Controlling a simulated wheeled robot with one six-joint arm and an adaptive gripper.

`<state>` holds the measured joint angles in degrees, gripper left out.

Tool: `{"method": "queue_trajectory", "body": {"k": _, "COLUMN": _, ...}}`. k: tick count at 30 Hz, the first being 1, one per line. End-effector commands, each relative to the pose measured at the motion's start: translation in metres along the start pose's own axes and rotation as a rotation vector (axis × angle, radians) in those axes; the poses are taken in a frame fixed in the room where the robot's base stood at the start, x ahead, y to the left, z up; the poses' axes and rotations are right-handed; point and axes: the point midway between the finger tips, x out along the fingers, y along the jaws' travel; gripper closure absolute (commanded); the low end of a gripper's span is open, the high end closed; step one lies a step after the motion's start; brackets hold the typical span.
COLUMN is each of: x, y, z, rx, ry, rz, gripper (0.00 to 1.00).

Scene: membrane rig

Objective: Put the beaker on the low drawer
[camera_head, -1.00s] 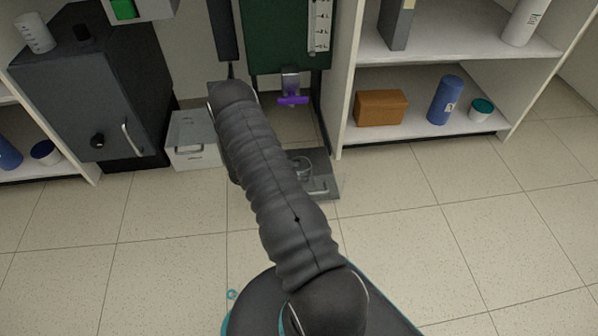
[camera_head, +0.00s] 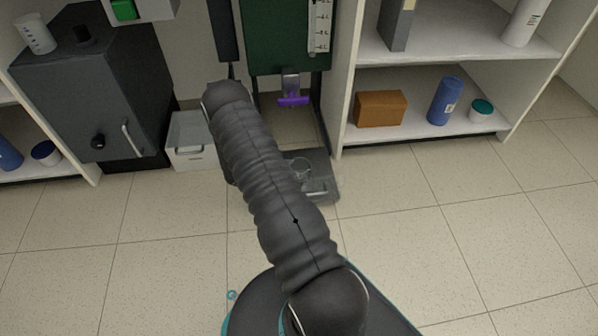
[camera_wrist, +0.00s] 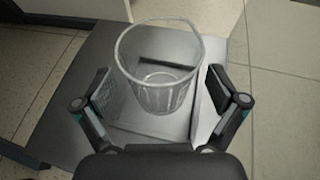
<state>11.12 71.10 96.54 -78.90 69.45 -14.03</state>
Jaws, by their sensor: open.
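The clear glass beaker (camera_wrist: 158,95) stands upright on a grey metal platform (camera_wrist: 70,125) in the wrist view. My gripper (camera_wrist: 158,100) is open, with one finger on each side of the beaker; whether either pad touches it I cannot tell. In the head view the beaker (camera_head: 301,172) shows faintly on the platform (camera_head: 322,188), partly behind my arm, and the gripper is hidden there. A low light-grey drawer-like box (camera_head: 189,153) with a small front handle sits near the floor, left of my arm.
A dark cabinet (camera_head: 95,95) with a white cup (camera_head: 35,34) on top stands at left. A purple-handled valve (camera_head: 293,100) hangs above the platform. The right shelf (camera_head: 420,138) holds a brown box (camera_head: 381,108) and a blue bottle (camera_head: 445,101). Floor in front is clear.

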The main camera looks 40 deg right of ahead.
Motion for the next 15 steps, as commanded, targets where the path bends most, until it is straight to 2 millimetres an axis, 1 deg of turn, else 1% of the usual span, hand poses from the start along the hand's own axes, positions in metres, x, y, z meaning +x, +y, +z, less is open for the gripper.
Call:
{"method": "queue_trajectory", "body": {"k": 1, "x": -0.01, "y": 0.001, "z": 0.001, "rx": 0.0, "ry": 0.0, "rz": 0.003, "gripper": 0.04}}
{"method": "queue_trajectory", "body": {"k": 3, "x": -0.022, "y": 0.001, "z": 0.001, "rx": -0.001, "ry": 0.0, "rz": 0.003, "gripper": 0.04}}
{"method": "queue_trajectory", "body": {"k": 9, "x": -0.049, "y": 0.0, "z": 0.001, "rx": 0.0, "ry": -0.001, "rz": 0.001, "gripper": 0.04}}
{"method": "queue_trajectory", "body": {"k": 15, "x": -0.059, "y": 0.0, "z": 0.001, "rx": 0.001, "ry": 0.0, "rz": -0.001, "gripper": 0.04}}
